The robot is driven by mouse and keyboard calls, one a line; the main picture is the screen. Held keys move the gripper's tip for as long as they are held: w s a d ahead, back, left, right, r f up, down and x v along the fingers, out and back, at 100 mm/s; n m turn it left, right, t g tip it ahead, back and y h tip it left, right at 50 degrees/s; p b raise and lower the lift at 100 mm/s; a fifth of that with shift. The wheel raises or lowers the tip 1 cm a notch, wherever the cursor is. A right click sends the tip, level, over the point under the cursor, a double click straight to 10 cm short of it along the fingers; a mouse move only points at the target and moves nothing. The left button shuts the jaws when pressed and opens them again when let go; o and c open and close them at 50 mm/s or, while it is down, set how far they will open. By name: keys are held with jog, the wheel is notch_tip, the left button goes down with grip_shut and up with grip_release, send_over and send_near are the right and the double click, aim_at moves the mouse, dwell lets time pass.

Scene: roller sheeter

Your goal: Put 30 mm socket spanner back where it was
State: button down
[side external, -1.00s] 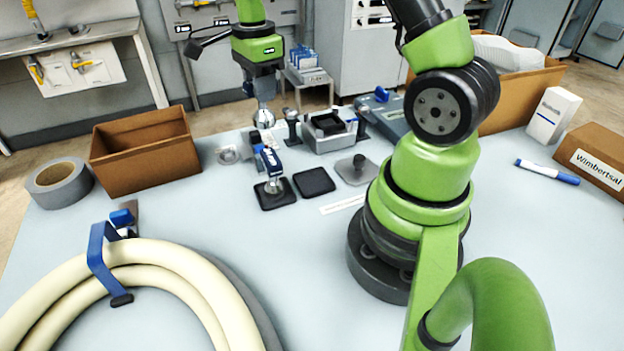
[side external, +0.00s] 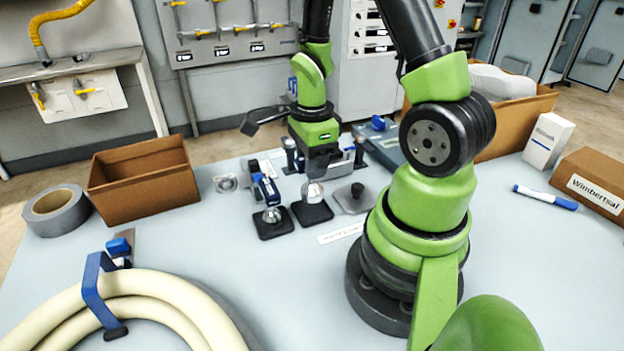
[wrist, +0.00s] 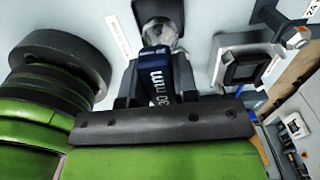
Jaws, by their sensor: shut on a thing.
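The 30 mm socket spanner has a silver socket end (side external: 314,190) and a dark blue body (wrist: 158,75) marked with "mm" in the wrist view. My gripper (side external: 317,168) is shut on its body and holds it roughly upright, socket down, over the right-hand black pad (side external: 312,216). I cannot tell whether the socket touches the pad. My gripper's fingers also show on both sides of the body in the wrist view (wrist: 158,88). A second spanner with a blue body (side external: 268,190) stands on the left-hand black pad (side external: 275,231), close to the left.
A grey plate with a post (side external: 355,198) lies just right of the right-hand pad. A grey block with a black recess (wrist: 245,68) is nearby. A cardboard box (side external: 142,188), tape roll (side external: 57,211) and coiled hose (side external: 150,312) are left. The front middle is clear.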

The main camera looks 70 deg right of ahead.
aim_at(312, 185)
jog(key=shift+f, duration=1.8)
jog(key=shift+f, duration=0.1)
jog(key=c, duration=0.9)
grip_release()
